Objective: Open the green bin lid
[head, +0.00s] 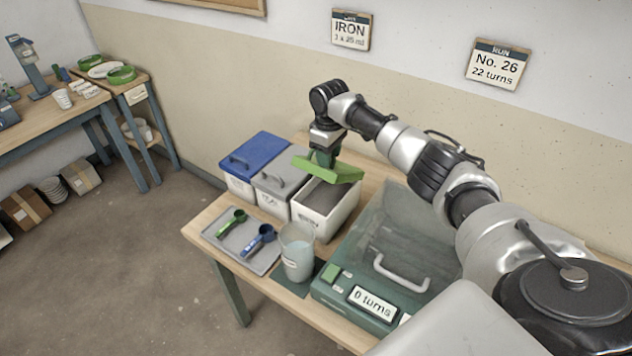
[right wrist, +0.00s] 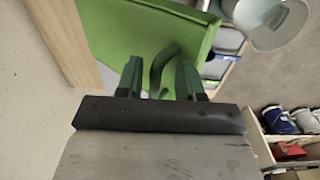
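The green bin lid (head: 328,168) is raised and tilted above the open white bin (head: 325,208), whose dark inside shows. My right gripper (head: 322,158) is above the lid, with its fingers at the lid's handle. In the right wrist view the curved dark green handle (right wrist: 158,68) lies between the two green fingers of my right gripper (right wrist: 160,75), and the lid (right wrist: 125,28) fills the area beyond. The gripper looks shut on the handle, though finger contact is hard to see. My left gripper is not in view.
Blue-lidded (head: 255,152) and grey-lidded (head: 280,170) bins stand left of the open one, both closed. In front are a tray (head: 232,251) with green and blue scoops, a translucent jug (head: 298,252) and a green machine (head: 340,305) with a clear cover.

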